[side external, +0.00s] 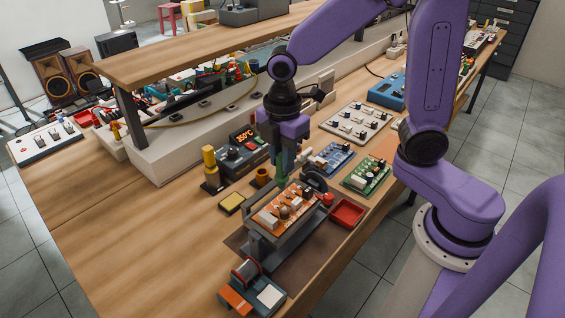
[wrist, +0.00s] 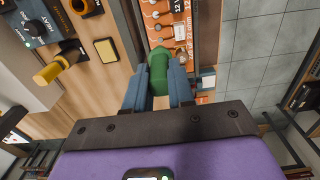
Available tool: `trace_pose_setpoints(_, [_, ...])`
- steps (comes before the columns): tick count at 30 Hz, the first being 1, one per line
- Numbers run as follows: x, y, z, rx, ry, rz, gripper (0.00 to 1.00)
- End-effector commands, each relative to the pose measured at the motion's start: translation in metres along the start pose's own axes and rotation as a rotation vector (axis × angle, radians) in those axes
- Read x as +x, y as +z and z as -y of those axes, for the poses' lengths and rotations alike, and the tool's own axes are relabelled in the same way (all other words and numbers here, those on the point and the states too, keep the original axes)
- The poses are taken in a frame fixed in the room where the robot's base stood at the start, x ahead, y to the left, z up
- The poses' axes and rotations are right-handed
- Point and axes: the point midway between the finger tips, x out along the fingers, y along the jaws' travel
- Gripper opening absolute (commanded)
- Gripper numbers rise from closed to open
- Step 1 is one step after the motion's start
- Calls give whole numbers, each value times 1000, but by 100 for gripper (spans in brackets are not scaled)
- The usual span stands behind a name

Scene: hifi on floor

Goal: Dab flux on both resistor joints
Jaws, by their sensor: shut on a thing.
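My gripper (side external: 283,152) points down and is shut on a green flux pen (wrist: 159,72), with a blue-grey finger on each side of it in the wrist view. The pen (side external: 281,168) also shows below the fingers in the side view. An orange circuit board (side external: 285,206) sits raised in a dark grey holder (side external: 270,240), below and close to the pen. The board (wrist: 170,20) also shows just beyond the pen's far end in the wrist view. The pen's tip is hard to make out, and I cannot tell whether it touches the board. The resistor joints are too small to tell.
A soldering station (side external: 243,152) and a yellow-handled iron (side external: 210,168) stand left of the board. A yellow sponge tray (side external: 232,204) lies nearby. A red tray (side external: 347,212) and green (side external: 367,175) and blue (side external: 331,157) boards are to the right. The front-left table is clear.

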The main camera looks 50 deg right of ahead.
Motion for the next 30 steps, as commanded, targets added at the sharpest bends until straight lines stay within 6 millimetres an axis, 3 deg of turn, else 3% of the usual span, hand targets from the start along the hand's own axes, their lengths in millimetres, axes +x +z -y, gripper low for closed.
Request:
trace_pose_setpoints(11, [0,1,0,0,-1,1,0])
trace_pose_setpoints(30, [35,21,0,1,-6,3,0])
